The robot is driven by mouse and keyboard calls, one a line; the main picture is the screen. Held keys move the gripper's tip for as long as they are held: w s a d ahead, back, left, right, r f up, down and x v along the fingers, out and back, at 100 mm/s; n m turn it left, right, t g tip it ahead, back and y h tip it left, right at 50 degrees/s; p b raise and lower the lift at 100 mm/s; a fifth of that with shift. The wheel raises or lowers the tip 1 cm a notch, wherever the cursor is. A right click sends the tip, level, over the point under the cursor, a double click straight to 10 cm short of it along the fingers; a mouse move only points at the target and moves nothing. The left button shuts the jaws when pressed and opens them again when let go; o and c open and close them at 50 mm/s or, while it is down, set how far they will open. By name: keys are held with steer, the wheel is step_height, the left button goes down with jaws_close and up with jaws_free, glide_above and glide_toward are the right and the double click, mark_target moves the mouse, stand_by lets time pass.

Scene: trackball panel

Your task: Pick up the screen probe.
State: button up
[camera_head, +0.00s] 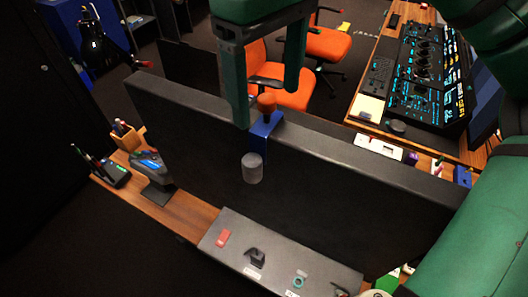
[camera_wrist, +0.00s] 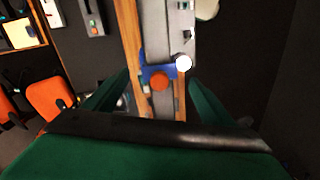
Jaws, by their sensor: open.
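The screen probe has an orange knob (camera_head: 266,103) on a blue bracket (camera_head: 262,136) that straddles the top edge of the dark screen (camera_head: 330,175). A grey cylinder (camera_head: 252,168) sticks out from the bracket on the near face. In the wrist view the orange knob (camera_wrist: 160,82) lies in the gap between my fingers, with the blue bracket (camera_wrist: 156,71) and the pale cylinder end (camera_wrist: 183,62) beyond. My gripper (camera_head: 267,108) is open, its green fingers pointing down on either side of the knob. I see no clear contact; the left finger hides part of the bracket's surroundings.
A grey panel (camera_head: 275,255) with small controls lies in front of the screen. A wooden pen holder (camera_head: 127,137) and a small device (camera_head: 150,162) stand at left. Orange chairs (camera_head: 325,44) and a lit console (camera_head: 425,75) are behind.

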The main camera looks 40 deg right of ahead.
mark_target(264, 147)
step_height(264, 147, down, 3)
steer(key=shift+w+f, duration=0.15)
steer(key=shift+f, duration=0.3)
steer(key=shift+d, duration=0.1)
steer(key=shift+s, duration=0.2)
steer(key=c, duration=1.8)
steer(key=shift+r, duration=0.1)
